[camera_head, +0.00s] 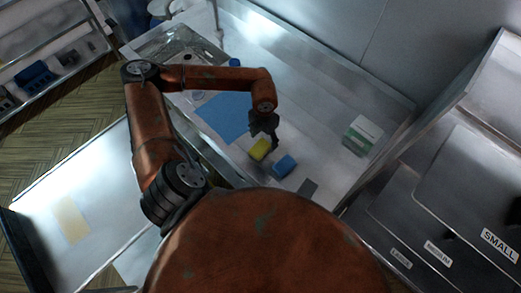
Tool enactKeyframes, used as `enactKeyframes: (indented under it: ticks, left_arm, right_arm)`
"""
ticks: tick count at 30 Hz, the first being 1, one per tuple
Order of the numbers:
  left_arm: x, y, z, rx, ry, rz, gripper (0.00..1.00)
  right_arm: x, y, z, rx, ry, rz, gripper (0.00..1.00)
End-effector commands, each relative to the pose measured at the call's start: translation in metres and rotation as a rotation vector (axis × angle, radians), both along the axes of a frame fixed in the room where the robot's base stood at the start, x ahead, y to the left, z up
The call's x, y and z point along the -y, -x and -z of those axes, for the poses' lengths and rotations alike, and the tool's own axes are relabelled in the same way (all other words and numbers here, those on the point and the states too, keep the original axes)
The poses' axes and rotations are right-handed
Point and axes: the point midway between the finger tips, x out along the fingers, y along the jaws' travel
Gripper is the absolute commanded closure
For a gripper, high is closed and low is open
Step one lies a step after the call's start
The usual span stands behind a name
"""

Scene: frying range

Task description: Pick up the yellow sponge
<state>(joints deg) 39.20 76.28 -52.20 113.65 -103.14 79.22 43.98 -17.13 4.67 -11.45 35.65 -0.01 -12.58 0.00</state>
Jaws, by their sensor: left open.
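The yellow sponge (259,149) lies on the metal counter (310,100), at the lower right corner of a blue mat. My left gripper (272,142) is open, pointing down, right beside or above the sponge's right end. I cannot tell whether a finger touches the sponge. The fingers are small and dark here. A blue sponge-like block (284,166) lies just to the lower right of the yellow sponge. My right gripper does not show.
The blue mat (223,118) lies left of the sponge. A green and white box (362,135) stands to the right, and a dark flat piece (308,188) lies near the front edge. A sink (180,45) is at the back left. The counter behind the gripper is clear.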

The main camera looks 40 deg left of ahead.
Motion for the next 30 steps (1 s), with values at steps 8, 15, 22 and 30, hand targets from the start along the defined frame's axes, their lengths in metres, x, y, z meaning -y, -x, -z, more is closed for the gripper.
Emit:
enactKeyframes:
  ticks: [8, 15, 22, 30]
  left_arm:
    - [-0.005, -0.002, 0.033, -0.002, 0.000, -0.002, 0.38]
    - [-0.006, -0.003, 0.056, 0.000, 0.000, -0.001, 0.38]
    - [-0.006, -0.003, 0.057, 0.001, -0.001, -0.001, 0.39]
    - [-0.006, -0.003, 0.057, 0.001, -0.001, -0.001, 0.58]
  right_arm:
    - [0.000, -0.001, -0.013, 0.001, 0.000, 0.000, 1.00]
    - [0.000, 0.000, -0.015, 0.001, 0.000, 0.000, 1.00]
    - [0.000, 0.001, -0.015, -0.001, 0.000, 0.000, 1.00]
    - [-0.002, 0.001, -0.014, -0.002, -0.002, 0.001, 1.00]
